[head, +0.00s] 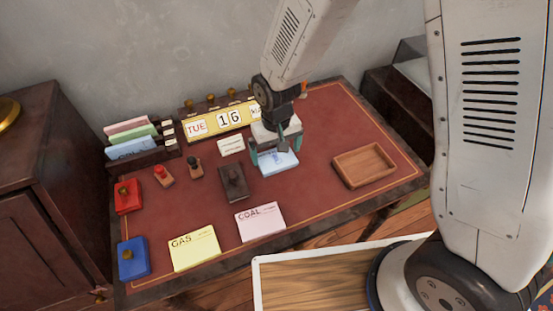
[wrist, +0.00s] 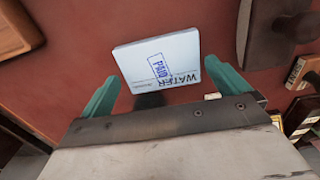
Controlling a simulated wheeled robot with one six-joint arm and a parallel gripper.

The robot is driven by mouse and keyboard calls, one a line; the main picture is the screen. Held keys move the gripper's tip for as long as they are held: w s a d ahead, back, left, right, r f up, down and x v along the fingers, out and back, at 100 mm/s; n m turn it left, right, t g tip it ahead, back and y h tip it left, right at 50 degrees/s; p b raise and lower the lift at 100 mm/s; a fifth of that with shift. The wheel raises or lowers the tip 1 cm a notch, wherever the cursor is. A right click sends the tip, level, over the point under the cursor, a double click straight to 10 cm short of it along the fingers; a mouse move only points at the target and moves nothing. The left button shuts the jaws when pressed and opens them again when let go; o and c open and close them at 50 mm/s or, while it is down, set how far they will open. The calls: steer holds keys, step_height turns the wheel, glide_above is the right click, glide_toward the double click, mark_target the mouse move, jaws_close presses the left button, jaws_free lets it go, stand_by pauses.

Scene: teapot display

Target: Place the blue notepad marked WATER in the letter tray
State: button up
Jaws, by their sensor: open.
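The light blue WATER notepad (wrist: 160,65) lies flat on the red desk top, with a blue PAID stamp mark on its face. In the head view the notepad (head: 279,163) is partly hidden under my gripper (head: 277,155). In the wrist view my gripper (wrist: 170,88) is open, with one teal finger to each side of the pad's near part and nothing held. I cannot tell whether the fingers touch it. The wooden letter tray (head: 364,166) is empty and stands to the right of the pad; its edge also shows in the wrist view (wrist: 18,28).
A yellow GAS pad (head: 194,249) and a pink COAL pad (head: 260,222) lie near the front edge. A dark block (head: 233,183), stamps (head: 163,175), red and blue ink pads and a calendar (head: 222,121) stand to the left. The desk between pad and tray is clear.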

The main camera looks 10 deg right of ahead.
step_height(320, 180, down, 2)
steer(key=shift+f, duration=0.1)
steer(key=c, duration=0.7)
steer(key=shift+c, duration=0.2)
